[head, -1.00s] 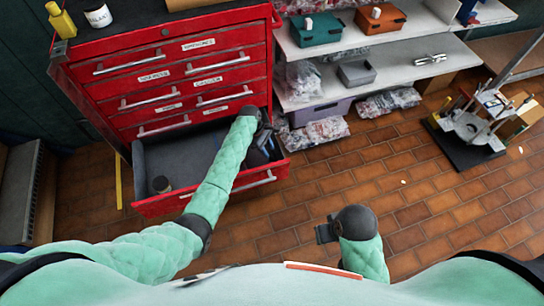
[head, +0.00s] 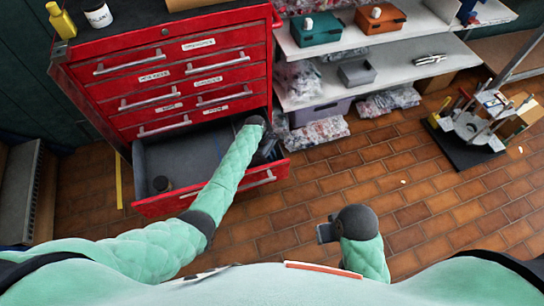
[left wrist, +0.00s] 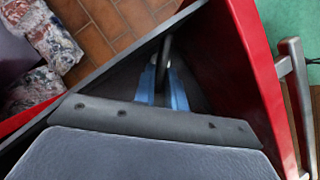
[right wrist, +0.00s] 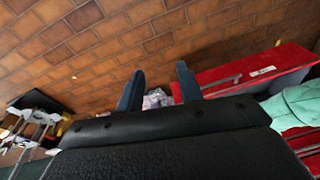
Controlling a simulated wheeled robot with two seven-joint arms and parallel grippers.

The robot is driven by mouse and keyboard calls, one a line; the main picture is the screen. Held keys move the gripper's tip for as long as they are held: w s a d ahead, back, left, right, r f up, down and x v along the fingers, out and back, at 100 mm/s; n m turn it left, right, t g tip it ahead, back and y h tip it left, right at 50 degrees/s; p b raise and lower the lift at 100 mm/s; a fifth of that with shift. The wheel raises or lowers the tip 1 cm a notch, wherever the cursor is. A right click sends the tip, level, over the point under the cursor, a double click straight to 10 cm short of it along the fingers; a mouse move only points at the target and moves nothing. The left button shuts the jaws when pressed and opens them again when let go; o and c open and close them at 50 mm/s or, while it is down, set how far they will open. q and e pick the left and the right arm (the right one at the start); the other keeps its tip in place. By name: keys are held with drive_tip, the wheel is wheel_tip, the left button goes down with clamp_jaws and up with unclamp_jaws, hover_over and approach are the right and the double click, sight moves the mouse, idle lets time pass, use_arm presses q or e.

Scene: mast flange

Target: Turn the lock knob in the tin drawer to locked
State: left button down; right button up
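The open red drawer (head: 160,207) with a grey inside is the lowest one showing in the tool chest. My left arm reaches into its right end. My left gripper (head: 264,150) is partly hidden by my arm in the head view. In the left wrist view its blue fingers (left wrist: 164,85) are close together around a dark upright bar, seemingly the lock knob (left wrist: 164,58), in the drawer's corner. The knob's markings and setting cannot be read. My right gripper (head: 325,232) is outside the drawer; the right wrist view shows its fingers (right wrist: 158,90) apart and empty.
The red drawer wall and steel handle (left wrist: 298,95) are close to my left gripper. Shelves (head: 400,75) with boxes stand to the right, and a dark-based fixture (head: 468,140) beyond. The brick floor between is mostly clear.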

use_arm(q)
drive_tip(key=shift+w+r+m, duration=0.1)
drive_tip(key=shift+m, duration=0.3)
drive_tip(key=shift+w+d+m+g+y+p, duration=0.15)
drive_tip(key=shift+m+g+y+p, duration=0.2)
drive_tip(key=shift+m, duration=0.65)
use_arm(e)
drive_tip(key=f, duration=0.1)
drive_tip(key=w+f, duration=0.1)
drive_tip(key=shift+w+f, duration=0.25)
drive_tip(key=shift+f, duration=0.15)
use_arm(q)
drive_tip(key=c, duration=1.4)
unclamp_jaws()
drive_tip(key=shift+c, duration=0.2)
use_arm(e)
drive_tip(key=shift+s, duration=0.35)
drive_tip(key=shift+a+f, duration=0.1)
drive_tip(key=shift+f, duration=0.05)
